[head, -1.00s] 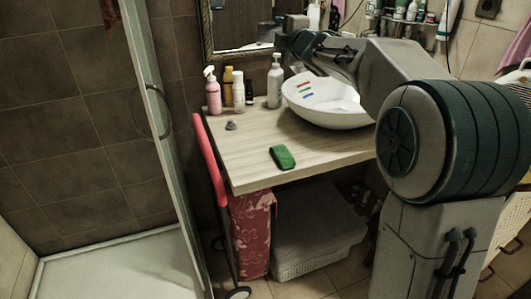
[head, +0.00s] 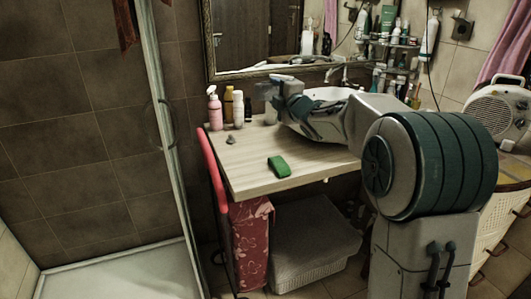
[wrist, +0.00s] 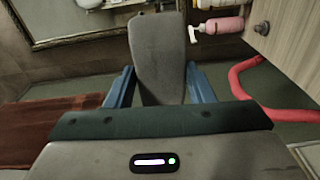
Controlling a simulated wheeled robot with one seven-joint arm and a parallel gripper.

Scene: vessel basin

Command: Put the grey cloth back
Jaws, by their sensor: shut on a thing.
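The grey cloth (wrist: 158,55) stands up between my gripper's two blue fingers in the wrist view, as a flat grey piece with a rounded top. My gripper (wrist: 157,92) is shut on it. In the head view my gripper (head: 272,84) is at the back of the wooden counter (head: 245,178), by the bottles and below the mirror. The cloth is too small and blurred there to make out clearly. The white basin (head: 328,94) is mostly hidden behind my arm.
A green sponge (head: 279,166) and a small grey lump (head: 231,140) lie on the counter. A pink pump bottle (head: 214,108) and other bottles stand at its back left. A red tube (head: 213,160) runs along the left edge. The front of the counter is mostly bare.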

